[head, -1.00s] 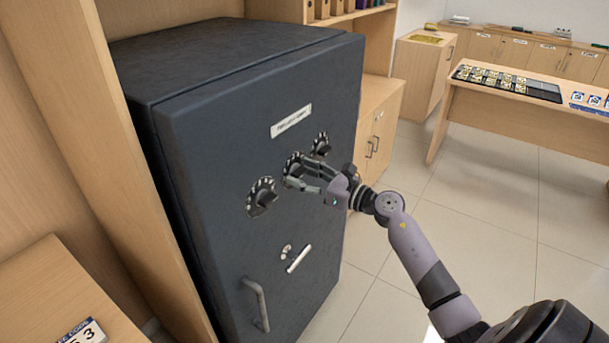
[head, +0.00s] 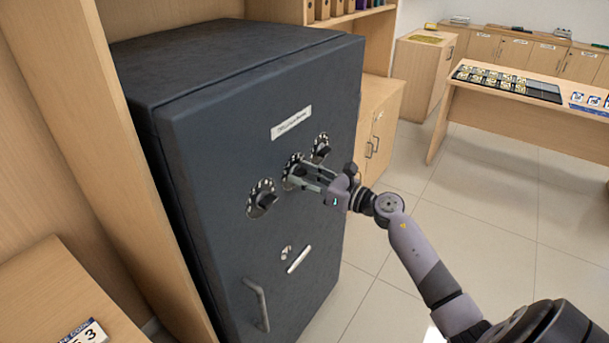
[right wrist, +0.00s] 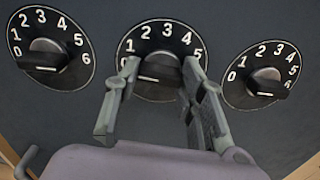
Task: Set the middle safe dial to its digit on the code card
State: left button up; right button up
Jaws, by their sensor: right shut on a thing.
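The dark safe (head: 215,200) carries three black dials with white digits on its door. The middle dial (head: 289,164) also shows in the right wrist view (right wrist: 150,34), between the left dial (head: 259,193) and the right dial (head: 321,143). My right gripper (head: 298,177) is shut on the middle dial's knob (right wrist: 158,72), one finger on each side. The fingers hide part of that dial, and I cannot tell which digit it points to. The code card (head: 85,333) lies at the lower left, cut off by the frame; a 3 shows at its end. My left gripper is out of view.
A bar handle (head: 257,305) stands out from the safe door below the dials. A wooden desk (head: 60,290) is at the lower left. A counter (head: 540,105) with trays stands at the far right, with clear floor before it.

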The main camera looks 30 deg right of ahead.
jog(key=m+p, duration=0.4)
jog(key=m, duration=0.3)
jog(key=shift+r, duration=0.2)
jog(key=m+p, duration=0.2)
jog(key=m, duration=0.1)
jog(key=shift+m, duration=0.3)
jog(key=m+p, duration=0.1)
jog(key=m, duration=0.2)
jog(key=shift+d+m+p, duration=0.1)
jog(key=shift+m+p, duration=0.2)
jog(key=shift+p, duration=0.05)
jog(key=m+p, duration=0.1)
jog(key=m, duration=0.2)
jog(key=shift+m+p, duration=0.3)
jog(key=shift+p, duration=0.05)
jog(key=m+p, duration=0.1)
jog(key=m, duration=0.2)
jog(key=shift+m+p, duration=0.3)
jog(key=shift+m, duration=0.1)
jog(key=m+p, duration=0.1)
jog(key=m, duration=0.3)
jog(key=shift+d+f, duration=0.1)
jog(key=shift+f+m+p, duration=0.1)
jog(key=shift+m+p, duration=0.45)
jog(key=shift+m, duration=0.95)
